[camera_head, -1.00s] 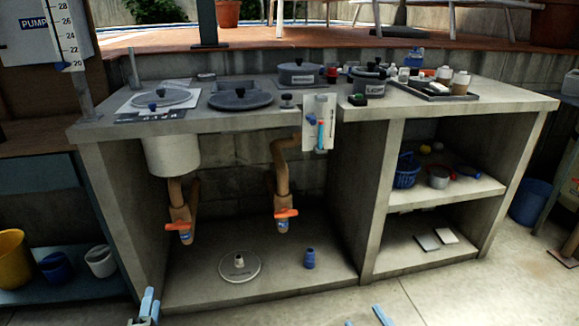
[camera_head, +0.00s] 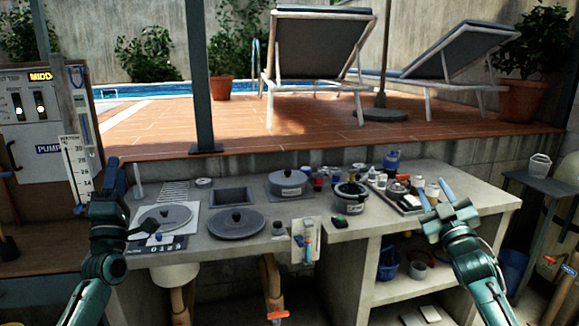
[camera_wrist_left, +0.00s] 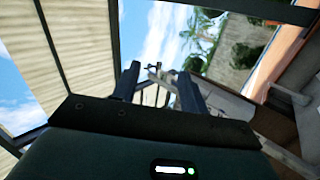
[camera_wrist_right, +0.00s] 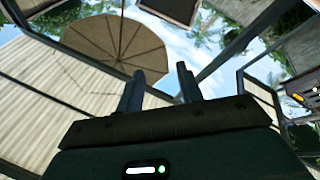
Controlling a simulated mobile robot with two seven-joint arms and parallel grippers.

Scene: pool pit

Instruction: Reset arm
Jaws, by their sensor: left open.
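My left gripper (camera_head: 115,176) is raised over the left end of the counter, its fingers pointing up. In the left wrist view its two fingers (camera_wrist_left: 158,88) stand apart with nothing between them. My right gripper (camera_head: 448,198) is raised in front of the counter's right side, near the tray. In the right wrist view its two fingers (camera_wrist_right: 160,90) also stand apart and empty. Both wrist views look up toward sky and roof.
The concrete counter (camera_head: 340,250) holds a grey lid (camera_head: 237,224), a lidded pot (camera_head: 288,183), another pot (camera_head: 350,198) and a tray of bottles (camera_head: 402,204). A pump panel (camera_head: 45,150) stands at left. Shelves under the counter hold a blue basket (camera_head: 388,264).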

